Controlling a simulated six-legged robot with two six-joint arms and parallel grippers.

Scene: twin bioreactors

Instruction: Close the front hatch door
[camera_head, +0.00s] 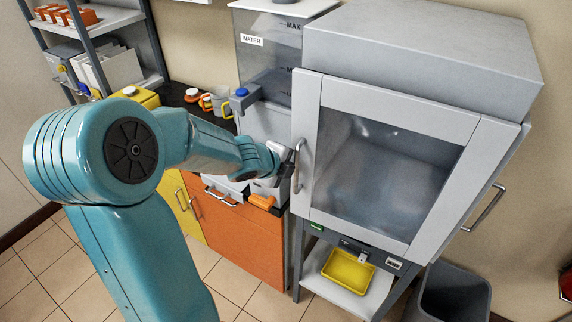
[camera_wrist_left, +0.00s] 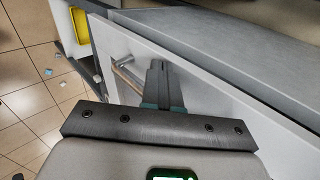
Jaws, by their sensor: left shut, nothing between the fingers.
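The front hatch door (camera_head: 312,135) is a light grey frame around a large window on the grey cabinet. It looks nearly flush with the cabinet front, but I cannot tell whether a small gap remains. Its bar handle (camera_head: 298,166) is on the left side of the frame. My left gripper (camera_head: 284,168) is at the door's left edge, close to this handle. In the left wrist view the shut, empty fingers (camera_wrist_left: 158,72) are in front of the pale door panel (camera_wrist_left: 205,100), just beside the handle (camera_wrist_left: 126,74). I cannot tell whether they touch it. My right gripper is out of view.
A water tank (camera_head: 268,55) and an orange cabinet (camera_head: 240,240) stand left of the hatch. A yellow tray (camera_head: 348,271) lies on the shelf below. A grey bin (camera_head: 455,292) stands at lower right. Another handle (camera_head: 484,208) juts from the cabinet's right side.

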